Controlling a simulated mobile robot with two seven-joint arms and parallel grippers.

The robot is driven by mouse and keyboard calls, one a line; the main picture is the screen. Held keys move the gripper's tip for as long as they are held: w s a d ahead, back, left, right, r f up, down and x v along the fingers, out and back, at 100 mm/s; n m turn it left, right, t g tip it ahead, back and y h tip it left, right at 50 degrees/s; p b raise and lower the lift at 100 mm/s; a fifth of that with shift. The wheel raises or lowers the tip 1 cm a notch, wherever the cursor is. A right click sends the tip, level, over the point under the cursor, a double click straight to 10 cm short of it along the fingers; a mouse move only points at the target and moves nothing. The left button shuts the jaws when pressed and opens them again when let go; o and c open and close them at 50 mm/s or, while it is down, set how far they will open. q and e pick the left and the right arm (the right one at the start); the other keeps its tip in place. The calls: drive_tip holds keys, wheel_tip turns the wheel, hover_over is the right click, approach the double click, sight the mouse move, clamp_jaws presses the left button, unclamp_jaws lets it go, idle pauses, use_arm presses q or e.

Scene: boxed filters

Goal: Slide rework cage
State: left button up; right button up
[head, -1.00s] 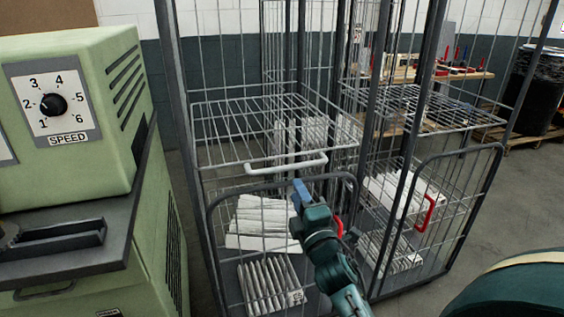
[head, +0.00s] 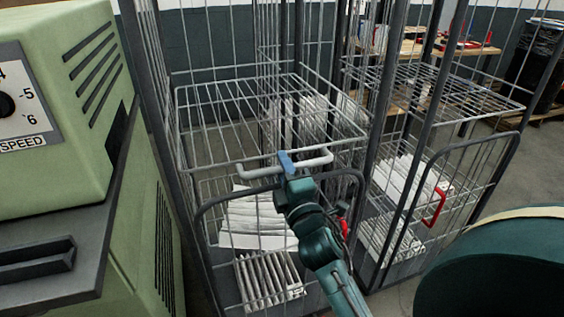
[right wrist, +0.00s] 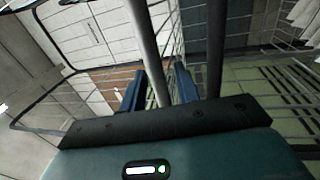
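A grey wire cage (head: 205,212) with a white horizontal handle (head: 318,161) stands in the middle of the head view. It holds white boxed filters (head: 255,222) low down. A similar cage with a red handle (head: 434,208) stands to its right; I cannot tell from any label which is the rework cage. My right gripper (head: 286,160) is at the white handle. In the right wrist view its blue fingers (right wrist: 160,88) stand apart on either side of a pale bar (right wrist: 145,42), with a gap showing. My left gripper is out of view.
A green machine (head: 60,130) with a speed dial stands close on the left of the cage. Behind the cages are a wooden bench (head: 470,48) with red items and a dark drum (head: 535,60). Some bare grey floor shows at the right.

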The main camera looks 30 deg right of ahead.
drive_tip(key=shift+c, duration=0.3)
clamp_jaws()
idle(0.4)
